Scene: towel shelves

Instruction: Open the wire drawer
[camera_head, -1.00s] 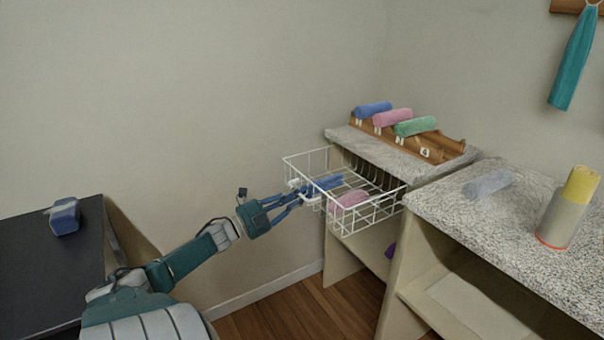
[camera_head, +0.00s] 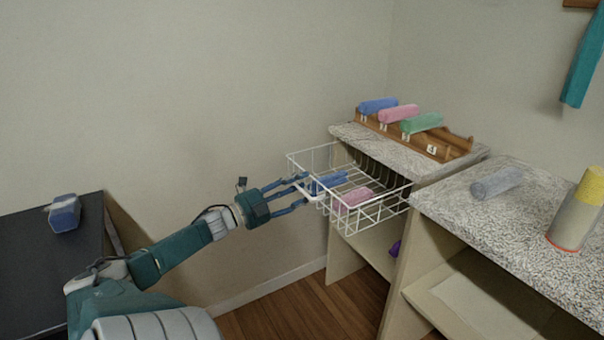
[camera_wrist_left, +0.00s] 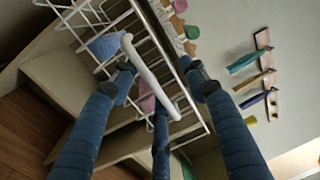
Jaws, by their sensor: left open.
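The white wire drawer (camera_head: 368,217) sticks well out from under the granite-look top of the back shelf unit. A blue towel (camera_head: 328,182) and a pink towel (camera_head: 352,199) lie in it. Its white handle (camera_wrist_left: 150,75) is on the front side, facing my left gripper (camera_head: 306,190). In the left wrist view, the spread blue fingers of my left gripper (camera_wrist_left: 160,88) are around the handle, with a visible gap between them. I cannot tell whether any finger touches it. My right gripper is not in view.
A wooden rack (camera_head: 437,144) with rolled towels stands on the back shelf top. A nearer counter (camera_head: 470,215) at the right holds a grey-blue roll (camera_head: 496,183) and a yellow-capped can (camera_head: 578,215). A dark table (camera_head: 30,250) is at the left. Floor shows below the drawer.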

